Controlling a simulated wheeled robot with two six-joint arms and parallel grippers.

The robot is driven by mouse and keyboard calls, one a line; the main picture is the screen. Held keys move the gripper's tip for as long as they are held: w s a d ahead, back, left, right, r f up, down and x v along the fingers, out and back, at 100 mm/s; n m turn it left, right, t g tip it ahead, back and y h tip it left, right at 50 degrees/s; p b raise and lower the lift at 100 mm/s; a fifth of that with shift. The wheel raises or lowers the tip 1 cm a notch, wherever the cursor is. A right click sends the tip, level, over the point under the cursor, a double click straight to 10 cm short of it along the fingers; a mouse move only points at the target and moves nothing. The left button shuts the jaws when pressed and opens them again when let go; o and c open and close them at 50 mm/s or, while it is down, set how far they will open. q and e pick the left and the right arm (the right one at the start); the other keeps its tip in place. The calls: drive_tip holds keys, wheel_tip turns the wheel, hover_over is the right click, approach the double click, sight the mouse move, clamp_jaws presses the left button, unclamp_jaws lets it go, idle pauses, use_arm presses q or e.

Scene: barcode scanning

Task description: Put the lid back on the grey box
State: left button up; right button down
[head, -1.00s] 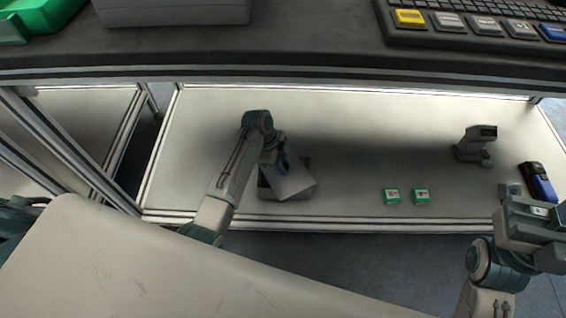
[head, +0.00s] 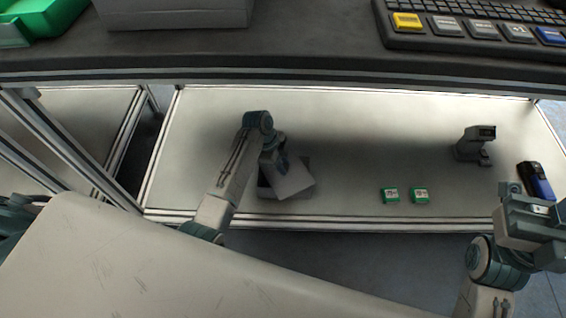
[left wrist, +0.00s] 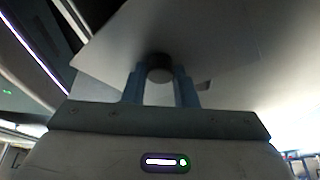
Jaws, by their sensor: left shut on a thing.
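The grey box (head: 266,190) stands on the lower shelf, partly covered in view by my left arm and the lid. My left gripper (head: 281,163) is over the box, shut on the lid (head: 294,182), a flat grey plate. The lid is tilted and turned relative to the box; whether they touch is unclear. In the left wrist view, the two blue fingers (left wrist: 160,88) hold the lid's dark round knob (left wrist: 160,68), with the lid's flat face (left wrist: 215,45) beyond. My right gripper (head: 535,208) is at the right edge; its fingertips are not clear.
Two small green-and-white boxes (head: 390,195) (head: 420,195), a grey scanner stand (head: 475,146) and a blue-black handheld device (head: 537,181) are on the shelf (head: 350,130) to the right. The shelf between box and green boxes is clear.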

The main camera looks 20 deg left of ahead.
use_arm(q)
drive_tip(key=o, duration=1.6)
drive_tip(key=shift+c, duration=0.2)
